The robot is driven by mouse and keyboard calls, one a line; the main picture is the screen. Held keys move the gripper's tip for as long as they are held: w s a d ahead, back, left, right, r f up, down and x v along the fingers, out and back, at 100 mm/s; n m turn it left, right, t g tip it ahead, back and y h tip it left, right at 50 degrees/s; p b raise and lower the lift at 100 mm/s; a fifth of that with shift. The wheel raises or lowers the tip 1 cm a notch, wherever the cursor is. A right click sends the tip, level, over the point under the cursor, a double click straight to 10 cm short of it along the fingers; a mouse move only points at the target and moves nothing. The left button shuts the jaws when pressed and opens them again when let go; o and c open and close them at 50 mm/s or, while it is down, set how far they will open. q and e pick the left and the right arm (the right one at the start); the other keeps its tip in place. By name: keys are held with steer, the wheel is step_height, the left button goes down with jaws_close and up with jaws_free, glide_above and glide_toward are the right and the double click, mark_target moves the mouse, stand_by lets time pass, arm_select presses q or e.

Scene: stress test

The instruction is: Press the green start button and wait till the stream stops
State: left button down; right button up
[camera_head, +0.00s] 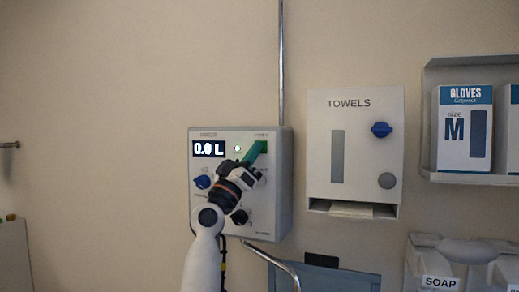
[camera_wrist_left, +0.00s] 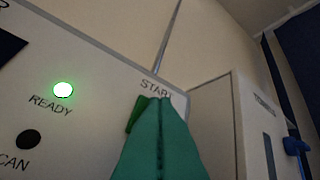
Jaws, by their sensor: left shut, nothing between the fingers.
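A grey wall box (camera_head: 283,190) carries a display (camera_head: 208,149) reading 0.0 L. The green start button (camera_wrist_left: 138,114) sits under the word START in the left wrist view, mostly hidden behind my fingers. My left gripper (camera_head: 257,149) has teal fingers, shut and empty, with tips at the button; the tips also show in the left wrist view (camera_wrist_left: 162,100). I cannot tell whether they touch or press it. The READY lamp (camera_wrist_left: 63,90) glows green in the left wrist view. My right gripper is not in view.
A glove box (camera_head: 465,128) and soap dispenser (camera_head: 440,265) are further right. A vertical pipe (camera_head: 281,60) runs above the box.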

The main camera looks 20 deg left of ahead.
arm_select(q)
steer(key=shift+s, duration=0.1)
steer(key=shift+s+d+f, duration=0.1)
steer(key=shift+s, duration=0.6)
steer(key=s+p, duration=0.2)
steer(key=s, duration=0.3)
steer(key=shift+d, duration=0.15)
stand_by(0.9)
